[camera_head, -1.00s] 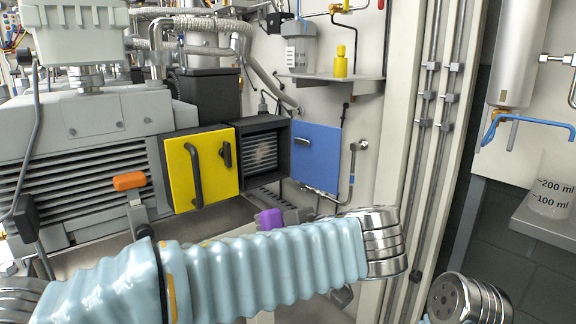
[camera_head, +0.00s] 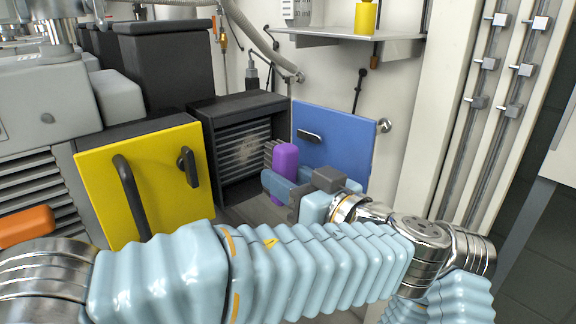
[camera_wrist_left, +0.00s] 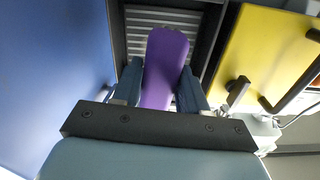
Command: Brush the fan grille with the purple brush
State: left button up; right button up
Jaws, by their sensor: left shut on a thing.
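The purple brush (camera_head: 288,165) is held upright in my left gripper (camera_head: 283,186), whose fingers are shut on it. Its grey bristles face left, toward the fan grille (camera_head: 240,152). The grille has pale slats inside a dark open-fronted housing. The bristles are close to the housing's right side; I cannot tell whether they touch the grille. In the left wrist view the brush (camera_wrist_left: 165,68) stands between the gripper fingers (camera_wrist_left: 160,88), and the slatted grille (camera_wrist_left: 160,18) shows just beyond it. My right gripper is not in view.
A yellow door (camera_head: 145,185) with black handles is left of the housing. A blue door (camera_head: 335,140) is on the right, close behind my gripper. A shelf (camera_head: 350,36) is above. A grey pump (camera_head: 45,110) stands at the far left.

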aim_at(266, 165)
pick_arm(q)
jog(key=p+x, duration=0.2)
jog(key=x, duration=0.1)
jog(key=shift+w+a+r, duration=0.2)
jog(key=shift+w+r, duration=0.05)
jog(key=shift+p+x, duration=0.6)
jog(key=shift+x, duration=0.2)
jog(key=shift+w+a+f, duration=0.1)
jog(key=shift+f, duration=0.1)
jog(key=shift+b+x, duration=0.6)
jog(key=shift+x, duration=0.4)
